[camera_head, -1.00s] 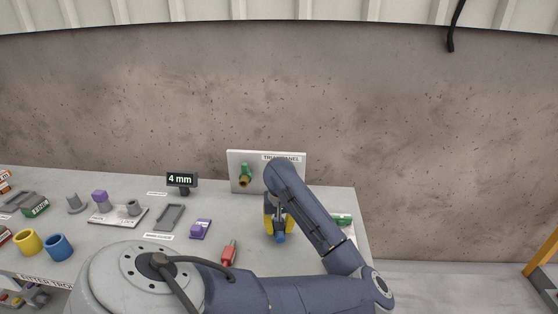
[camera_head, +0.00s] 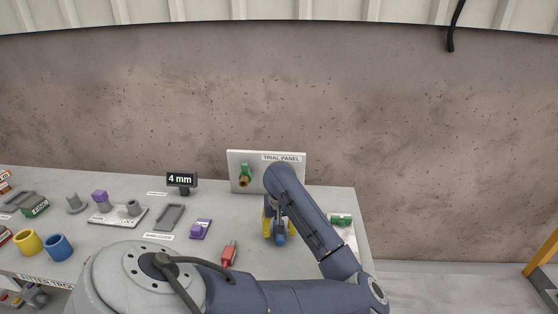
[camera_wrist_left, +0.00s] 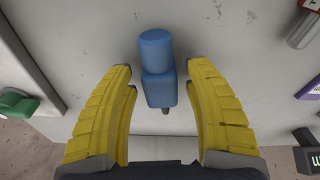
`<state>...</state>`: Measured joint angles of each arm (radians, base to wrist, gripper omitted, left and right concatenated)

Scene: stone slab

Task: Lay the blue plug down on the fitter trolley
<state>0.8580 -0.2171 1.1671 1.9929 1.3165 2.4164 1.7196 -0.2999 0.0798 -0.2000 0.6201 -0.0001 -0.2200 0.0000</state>
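The blue plug (camera_head: 281,239) is on the grey stone slab (camera_head: 310,255), in front of the trial panel. In the left wrist view the plug (camera_wrist_left: 157,70) has two blue sections and a small dark tip. My left gripper (camera_head: 277,222) is above it, its yellow fingers pointing down. In the left wrist view my left gripper (camera_wrist_left: 160,75) is open, with gaps between the plug and both fingers. My right gripper is not in view.
The trial panel (camera_head: 265,185) with a green and brass fitting stands behind. A red tool (camera_head: 229,254), a purple block (camera_head: 200,229), a grey tray (camera_head: 170,217) and a 4 mm sign (camera_head: 182,181) are left. A green part (camera_head: 340,219) lies right. Blue (camera_head: 59,247) and yellow rings (camera_head: 28,242) are far left.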

